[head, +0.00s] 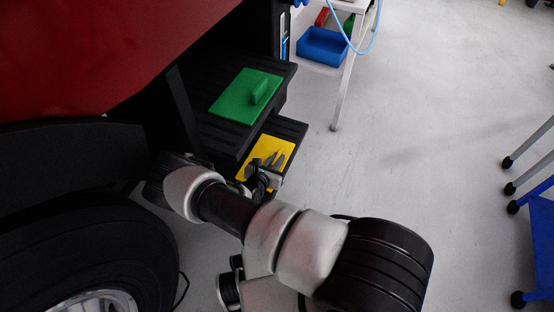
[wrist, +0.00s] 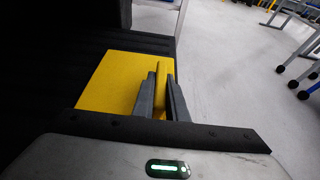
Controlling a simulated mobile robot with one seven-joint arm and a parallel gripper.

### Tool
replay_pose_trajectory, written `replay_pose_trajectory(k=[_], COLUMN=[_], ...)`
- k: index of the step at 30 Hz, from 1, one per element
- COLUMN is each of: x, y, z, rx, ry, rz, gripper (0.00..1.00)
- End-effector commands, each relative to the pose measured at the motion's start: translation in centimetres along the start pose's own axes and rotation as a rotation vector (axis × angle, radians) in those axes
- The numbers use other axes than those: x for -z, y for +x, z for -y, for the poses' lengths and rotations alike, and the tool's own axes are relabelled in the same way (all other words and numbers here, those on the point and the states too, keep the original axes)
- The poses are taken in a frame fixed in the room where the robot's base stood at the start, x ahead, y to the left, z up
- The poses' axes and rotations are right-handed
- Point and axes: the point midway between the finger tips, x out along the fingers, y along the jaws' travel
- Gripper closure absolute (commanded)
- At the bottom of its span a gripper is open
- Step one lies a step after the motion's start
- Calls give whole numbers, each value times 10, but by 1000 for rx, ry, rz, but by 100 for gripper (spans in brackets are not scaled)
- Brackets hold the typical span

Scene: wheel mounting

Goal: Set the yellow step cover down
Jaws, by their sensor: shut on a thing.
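The yellow step cover (head: 281,148) is a flat plate with an upright handle. It lies at the lower black step (head: 293,128), partly hidden by my gripper in the head view. In the wrist view the yellow step cover (wrist: 107,80) shows with its handle (wrist: 160,80) standing up. My gripper (wrist: 163,88) is shut on that handle, one grey finger on each side. In the head view my gripper (head: 266,165) is over the plate. I cannot tell whether the plate rests fully on the step.
A green cover (head: 235,103) with a handle lies on the upper black step. A tyre (head: 80,250) and red bodywork (head: 90,50) are at left. A blue bin (head: 322,48) stands by a table leg, and a blue cart (head: 540,235) at right. Grey floor is clear between.

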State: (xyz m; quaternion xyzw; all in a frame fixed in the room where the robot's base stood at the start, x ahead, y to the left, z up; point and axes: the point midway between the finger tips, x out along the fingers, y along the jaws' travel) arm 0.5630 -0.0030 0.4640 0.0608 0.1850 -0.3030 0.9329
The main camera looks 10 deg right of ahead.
Motion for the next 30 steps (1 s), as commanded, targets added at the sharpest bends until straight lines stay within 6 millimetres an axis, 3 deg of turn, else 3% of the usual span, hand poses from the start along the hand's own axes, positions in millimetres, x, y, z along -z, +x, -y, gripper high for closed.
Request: replay_pose_trajectory(k=[1,4,16,30], x=[2,1,-3,-4], y=[1,0,-5,-97], z=[0,0,0,0], rx=[0,0,-1,-1], ry=[0,0,0,-1], rz=[0,0,-1,-2], gripper=[86,69,69,69])
